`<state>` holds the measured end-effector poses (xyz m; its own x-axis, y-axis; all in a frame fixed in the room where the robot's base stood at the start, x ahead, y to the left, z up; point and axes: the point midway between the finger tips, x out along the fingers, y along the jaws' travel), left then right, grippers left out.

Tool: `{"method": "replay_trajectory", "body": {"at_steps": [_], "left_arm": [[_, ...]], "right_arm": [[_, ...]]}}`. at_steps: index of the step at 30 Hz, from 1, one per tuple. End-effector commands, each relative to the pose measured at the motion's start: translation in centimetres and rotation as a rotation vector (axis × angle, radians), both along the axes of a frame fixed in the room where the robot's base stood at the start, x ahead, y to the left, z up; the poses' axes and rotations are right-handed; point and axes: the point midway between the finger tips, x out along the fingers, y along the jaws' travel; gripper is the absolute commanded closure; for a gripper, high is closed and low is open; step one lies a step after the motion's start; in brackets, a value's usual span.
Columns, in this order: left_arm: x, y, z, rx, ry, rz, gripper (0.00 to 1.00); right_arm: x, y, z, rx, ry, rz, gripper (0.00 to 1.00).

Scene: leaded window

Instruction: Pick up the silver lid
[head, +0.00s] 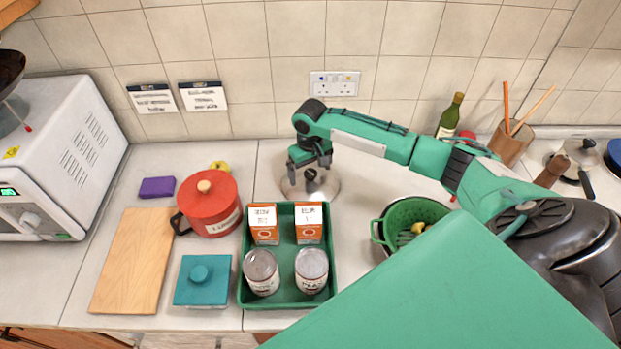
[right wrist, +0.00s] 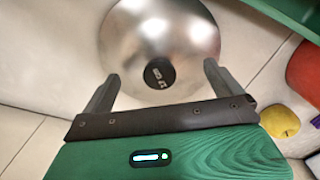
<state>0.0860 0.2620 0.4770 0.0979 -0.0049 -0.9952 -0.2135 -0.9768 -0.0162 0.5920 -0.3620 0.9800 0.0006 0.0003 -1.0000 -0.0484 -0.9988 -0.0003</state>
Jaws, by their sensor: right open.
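The silver lid (head: 329,188) lies on the counter behind the green tray, a round metal dome with a dark knob. My right gripper (head: 309,176) is above it, fingers pointing down. In the right wrist view the lid (right wrist: 190,40) fills the upper middle, its black knob (right wrist: 159,73) between and just beyond the two fingertips of my right gripper (right wrist: 160,80). The jaws are open and nothing is held. Whether a finger touches the lid I cannot tell. My left gripper is not in view.
The green tray (head: 243,285) with two cartons and two cans stands in front of the lid. A red pot (head: 209,205) and a yellow apple (head: 219,167) are to its left, a green colander (head: 413,211) to its right. The tiled wall (head: 290,50) is behind.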

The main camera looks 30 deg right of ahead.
Motion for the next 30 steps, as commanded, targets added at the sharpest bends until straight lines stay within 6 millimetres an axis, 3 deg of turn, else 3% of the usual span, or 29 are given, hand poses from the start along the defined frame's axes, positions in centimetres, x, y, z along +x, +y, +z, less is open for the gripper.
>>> {"method": "replay_trajectory", "body": {"at_steps": [4,11,24,30], "left_arm": [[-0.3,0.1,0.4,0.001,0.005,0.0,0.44],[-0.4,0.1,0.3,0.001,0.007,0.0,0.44],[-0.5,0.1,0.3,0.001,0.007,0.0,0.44],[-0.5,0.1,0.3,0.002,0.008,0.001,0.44]], "right_arm": [[-0.1,-0.1,-1.2,-0.001,0.001,0.0,0.04],[-0.1,-0.1,-1.4,-0.001,0.0,0.0,0.06],[-0.2,-0.1,-1.5,-0.002,0.003,0.0,0.92],[-0.2,-0.1,-1.6,-0.002,0.005,0.0,0.94]]}}
